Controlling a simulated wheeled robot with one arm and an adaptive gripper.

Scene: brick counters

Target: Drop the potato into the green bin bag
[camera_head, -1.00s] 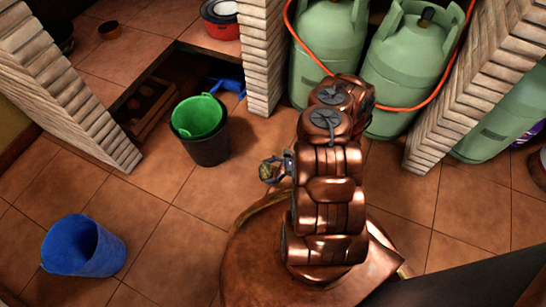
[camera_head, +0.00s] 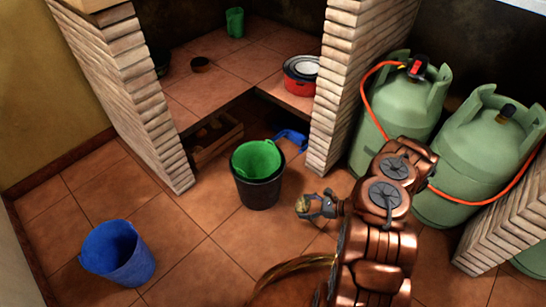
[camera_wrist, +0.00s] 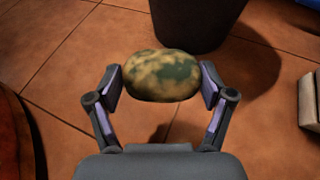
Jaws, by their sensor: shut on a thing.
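My gripper (camera_head: 318,206) is shut on the potato (camera_head: 302,204), a yellowish and dark green mottled lump. In the wrist view the potato (camera_wrist: 162,75) sits between the two fingertips of my gripper (camera_wrist: 162,77), above the floor. The green bin bag (camera_head: 256,158) lines a black bin (camera_head: 259,191) on the floor, to the left of and beyond my gripper. The bag's mouth is open upward. In the wrist view only the black bin's lower part (camera_wrist: 195,25) shows, beyond the potato; the bag is out of that view.
A blue bucket (camera_head: 118,253) stands at the lower left. A blue object (camera_head: 291,138) lies behind the black bin. Brick pillars (camera_head: 345,80) and green gas cylinders (camera_head: 405,110) with an orange hose stand behind my arm. Tiled floor (camera_head: 200,235) between the bins is clear.

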